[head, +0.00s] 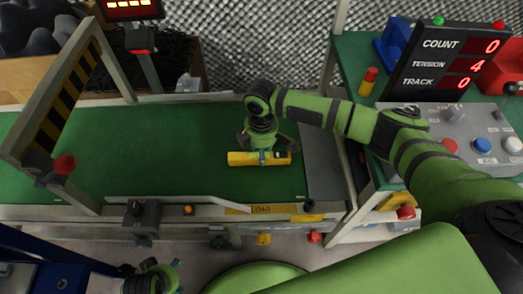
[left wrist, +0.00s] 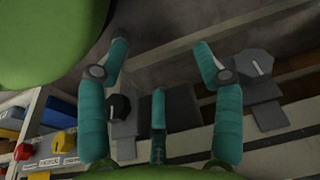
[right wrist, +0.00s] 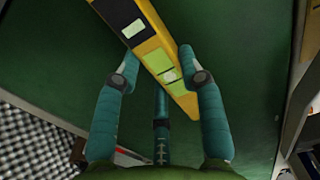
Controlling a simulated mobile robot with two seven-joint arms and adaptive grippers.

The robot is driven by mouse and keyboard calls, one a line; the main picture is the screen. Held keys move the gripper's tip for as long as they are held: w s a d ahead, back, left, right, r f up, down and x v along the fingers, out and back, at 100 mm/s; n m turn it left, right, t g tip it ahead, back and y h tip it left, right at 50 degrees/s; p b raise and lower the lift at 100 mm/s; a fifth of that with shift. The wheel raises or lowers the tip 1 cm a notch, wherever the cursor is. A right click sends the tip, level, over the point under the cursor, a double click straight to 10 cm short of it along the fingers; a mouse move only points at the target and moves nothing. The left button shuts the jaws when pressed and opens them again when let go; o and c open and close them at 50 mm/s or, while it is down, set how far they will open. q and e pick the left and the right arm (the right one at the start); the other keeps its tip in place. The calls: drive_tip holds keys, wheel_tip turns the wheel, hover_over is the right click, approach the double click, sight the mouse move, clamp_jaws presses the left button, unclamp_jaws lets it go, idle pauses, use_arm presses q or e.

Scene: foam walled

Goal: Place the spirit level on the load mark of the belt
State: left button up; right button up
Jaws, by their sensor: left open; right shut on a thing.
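The yellow spirit level (head: 242,159) is over the green belt (head: 130,150), near the belt's right end, lying roughly crosswise in the head view. My right gripper (head: 262,152) is shut on it from above. In the right wrist view the level (right wrist: 150,40) runs diagonally between the fingers (right wrist: 158,62), with its green vial windows showing. I cannot tell whether it touches the belt. The yellow LOAD label (head: 260,209) is on the near rail, just below the level. My left gripper (head: 160,272) is low at the front left; its fingers (left wrist: 160,48) are apart and empty.
A striped gate (head: 70,90) with a red knob (head: 64,164) spans the belt on the left. A control panel (head: 460,135) and a display (head: 445,60) stand at right. A guide bar (head: 165,199) runs along the near rail. The belt's middle is clear.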

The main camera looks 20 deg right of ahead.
drive_tip(key=shift+f, duration=0.1)
drive_tip(key=o, duration=1.2)
drive_tip(key=shift+o, duration=0.2)
drive_tip(key=shift+r, duration=0.25)
use_arm(q)
wheel_tip(320, 180, down, 6)
drive_tip(key=s+p, duration=0.2)
drive_tip(key=p, duration=0.1)
drive_tip(key=shift+s+a+f, duration=0.2)
use_arm(e)
wheel_tip(320, 180, up, 12)
drive_tip(key=shift+f, duration=0.1)
